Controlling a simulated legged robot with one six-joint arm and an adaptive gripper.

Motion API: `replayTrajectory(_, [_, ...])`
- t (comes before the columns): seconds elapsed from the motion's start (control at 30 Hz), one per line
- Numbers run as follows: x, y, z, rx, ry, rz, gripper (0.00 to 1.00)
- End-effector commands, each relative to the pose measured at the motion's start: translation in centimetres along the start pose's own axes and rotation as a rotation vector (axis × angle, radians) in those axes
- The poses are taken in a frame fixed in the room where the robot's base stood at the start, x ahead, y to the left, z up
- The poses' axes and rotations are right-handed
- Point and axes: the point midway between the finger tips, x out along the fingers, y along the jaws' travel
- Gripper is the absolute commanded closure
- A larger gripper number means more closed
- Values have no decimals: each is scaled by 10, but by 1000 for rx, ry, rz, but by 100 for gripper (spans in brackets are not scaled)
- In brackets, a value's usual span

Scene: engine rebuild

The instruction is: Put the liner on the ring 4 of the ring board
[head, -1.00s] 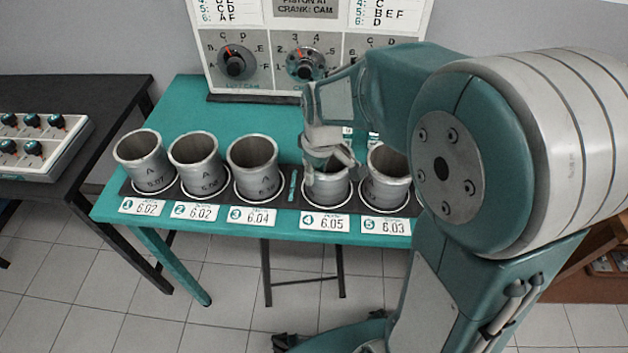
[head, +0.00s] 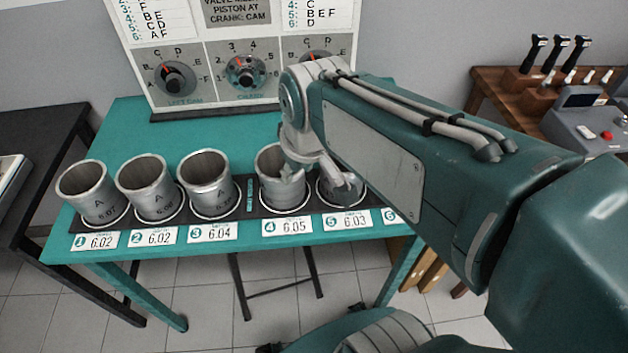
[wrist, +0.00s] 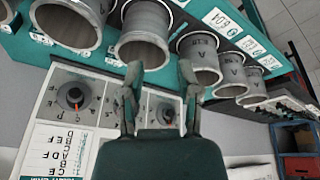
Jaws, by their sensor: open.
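A grey metal liner (head: 270,185) stands upright on ring 4 of the ring board (head: 246,205), behind the label reading 4, 6.05. A white ring shows around its base. It also shows in the wrist view (wrist: 143,48). My gripper (head: 320,182) is open and empty. It is above the board by rings 4 and 5, with one finger overlapping the ring 4 liner in the head view. In the wrist view the fingers (wrist: 160,92) are apart with nothing between them. Whether a finger touches the liner, I cannot tell.
Similar liners stand on rings 1 (head: 90,195), 2 (head: 146,190) and 3 (head: 207,185). Another liner (wrist: 72,22) stands by ring 5, mostly hidden in the head view. A dial panel (head: 205,75) rises behind. The teal table (head: 135,125) is clear behind the liners.

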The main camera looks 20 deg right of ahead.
Motion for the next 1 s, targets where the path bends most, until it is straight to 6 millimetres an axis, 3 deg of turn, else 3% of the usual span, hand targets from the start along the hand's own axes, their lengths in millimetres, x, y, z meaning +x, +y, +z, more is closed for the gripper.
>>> replayTrajectory(0.2, [-21,-5,43,184,108,40,57])
replayTrajectory(0.33, [-24,-7,59,256,148,51,57])
replayTrajectory(1.0, [-25,-8,65,287,162,54,57])
